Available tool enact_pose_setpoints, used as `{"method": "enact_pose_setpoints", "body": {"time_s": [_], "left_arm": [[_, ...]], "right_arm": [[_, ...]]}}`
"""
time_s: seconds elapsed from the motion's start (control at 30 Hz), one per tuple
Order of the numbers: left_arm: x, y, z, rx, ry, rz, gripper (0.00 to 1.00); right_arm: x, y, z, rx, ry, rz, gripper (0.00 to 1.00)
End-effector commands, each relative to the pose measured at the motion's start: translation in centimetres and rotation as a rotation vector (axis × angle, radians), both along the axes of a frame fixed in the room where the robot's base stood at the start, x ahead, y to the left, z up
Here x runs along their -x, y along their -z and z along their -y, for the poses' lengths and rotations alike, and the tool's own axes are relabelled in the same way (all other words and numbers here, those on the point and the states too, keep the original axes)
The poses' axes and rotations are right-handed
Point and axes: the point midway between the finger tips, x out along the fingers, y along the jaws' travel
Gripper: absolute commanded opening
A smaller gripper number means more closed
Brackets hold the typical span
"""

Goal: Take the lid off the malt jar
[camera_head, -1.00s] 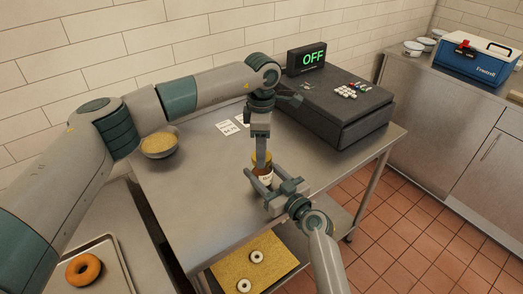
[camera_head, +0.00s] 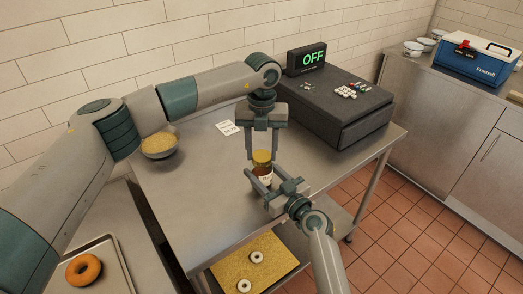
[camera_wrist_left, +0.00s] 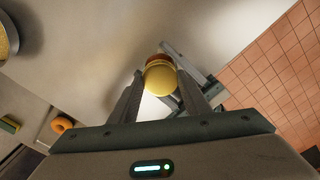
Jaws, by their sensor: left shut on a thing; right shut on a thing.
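The malt jar (camera_head: 264,173), amber with a pale label, is upright above the steel table. Its yellow lid (camera_head: 262,156) is at the jar's top; I cannot tell whether there is a gap between them. My left gripper (camera_head: 262,155) points down from above, shut on the lid with a finger on each side. In the left wrist view, the round yellow lid (camera_wrist_left: 160,79) sits between the fingertips, with the amber jar (camera_wrist_left: 158,58) partly showing behind it. My right gripper (camera_head: 266,187) comes from the front, shut on the jar's lower body, which its fingers partly hide.
A dark cash register (camera_head: 345,112) reading OFF stands behind right. A bowl of yellow grains (camera_head: 159,145) is at the back left. White cards (camera_head: 229,128) lie behind the jar. A tray (camera_head: 122,272) with a bagel is front left. The table's left middle is clear.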

Motion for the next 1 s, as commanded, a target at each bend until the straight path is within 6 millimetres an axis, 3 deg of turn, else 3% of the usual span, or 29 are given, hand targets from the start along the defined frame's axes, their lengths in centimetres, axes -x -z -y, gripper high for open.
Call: {"method": "enact_pose_setpoints", "body": {"time_s": [0.63, 0.73, 1.0], "left_arm": [[-0.08, -0.06, 0.01, 0.000, -0.994, 0.002, 0.16], [-0.09, -0.07, 0.02, 0.001, -1.085, 0.002, 0.16], [-0.10, -0.08, 0.01, 0.001, -1.078, 0.003, 0.16]], "right_arm": [[0.03, 0.05, -0.02, 0.001, -0.001, 0.000, 0.00], [0.03, 0.05, -0.02, 0.001, -0.001, 0.000, 0.00], [0.03, 0.05, -0.02, 0.001, -0.001, -0.001, 0.00]]}}
